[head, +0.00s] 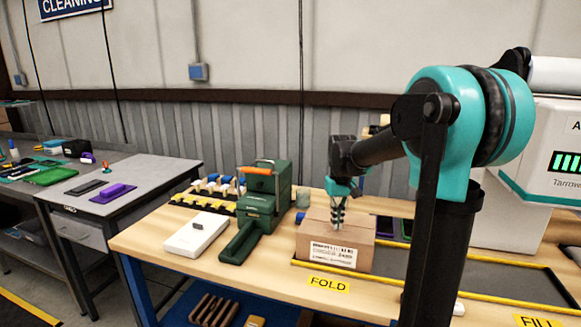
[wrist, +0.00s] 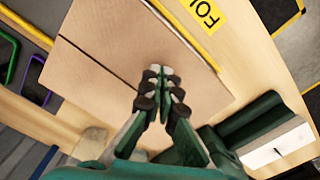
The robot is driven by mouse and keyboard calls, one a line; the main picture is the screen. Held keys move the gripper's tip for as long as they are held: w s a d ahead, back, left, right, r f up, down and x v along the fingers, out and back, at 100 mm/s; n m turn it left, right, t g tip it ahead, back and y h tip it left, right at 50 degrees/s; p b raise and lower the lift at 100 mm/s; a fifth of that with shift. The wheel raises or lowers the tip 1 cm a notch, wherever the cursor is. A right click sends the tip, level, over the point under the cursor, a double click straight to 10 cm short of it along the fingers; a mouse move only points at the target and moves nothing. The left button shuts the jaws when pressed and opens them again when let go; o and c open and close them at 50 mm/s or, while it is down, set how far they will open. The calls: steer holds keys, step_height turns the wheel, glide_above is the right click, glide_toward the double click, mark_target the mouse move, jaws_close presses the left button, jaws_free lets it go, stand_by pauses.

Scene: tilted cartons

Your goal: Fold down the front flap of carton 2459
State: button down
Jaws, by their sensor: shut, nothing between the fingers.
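The brown carton (head: 312,238) sits on the wooden bench behind the FOLD label, with a printed label (head: 333,254) on its front face that seems to read 2459. In the wrist view its top (wrist: 115,45) looks flat, with one dark seam running across it; the panel (wrist: 150,40) on the yellow strip's side lies level as far as I can see. My gripper (head: 338,222) is shut and empty, pointing down over the carton top. The shut fingertips (wrist: 160,75) hide part of the top and the seam's end. I cannot tell whether they touch the cardboard.
A green machine (head: 262,208) with an orange handle stands left of the carton, beside a white box (head: 196,234). A yellow strip (head: 400,286) and the FOLD label (head: 329,284) lie in front. A grey table (head: 130,180) stands at far left.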

steer(key=shift+r, duration=2.85)
